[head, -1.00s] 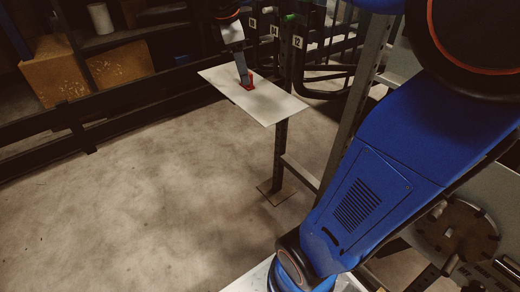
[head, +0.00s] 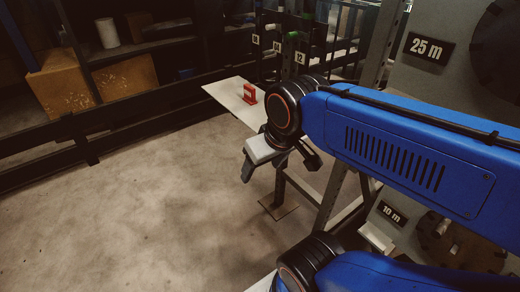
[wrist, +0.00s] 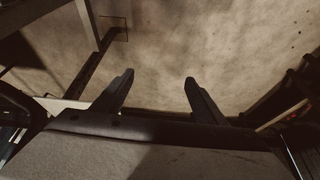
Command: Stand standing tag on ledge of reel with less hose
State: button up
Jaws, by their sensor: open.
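The red standing tag (head: 249,94) stands upright on a pale shelf plate (head: 226,96), with a light patch on its face. My gripper (head: 280,170) is open, in front of and below the tag in the head view, apart from it. In the wrist view its two fingers (wrist: 158,80) are spread with only floor between them. A "25 m" sign (head: 430,47) is beside a dark reel (head: 500,42) at upper right. A "10 m" sign (head: 392,213) is lower, with a small pale ledge (head: 376,237) below it. My arm hides part of the lower reel (head: 452,243).
A rack with numbered plates (head: 300,56) and hose ends stands behind the shelf plate. Dark rails (head: 120,113), cardboard boxes (head: 55,83) and a white roll (head: 107,33) are at left. A post with a foot plate (head: 279,206) supports the shelf. The floor at left is clear.

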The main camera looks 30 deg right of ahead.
jog(key=w+d+r+m+g+h, duration=0.2)
jog(key=w+d+r+m, duration=0.2)
jog(key=w+r+m, duration=0.65)
jog(key=m+g+h, duration=0.3)
jog(key=m, duration=0.4)
send_near(249, 87)
jog(key=shift+y, duration=0.3)
jog(key=x, duration=0.2)
jog(key=d+x, duration=0.1)
jog(key=x, duration=0.2)
jog(key=shift+s+d, duration=0.15)
jog(key=shift+s, duration=0.1)
jog(key=shift+w+a+x, duration=0.1)
jog(key=shift+w+x, duration=0.05)
jog(key=shift+x, duration=0.75)
jog(key=shift+w+a+x, duration=0.1)
jog(key=shift+x, duration=0.8)
jog(key=shift+w+a+x, duration=0.1)
jog(key=shift+w+x, duration=0.05)
jog(key=shift+x, duration=0.7)
jog(key=shift+f, duration=0.15)
jog(key=c, duration=1.2)
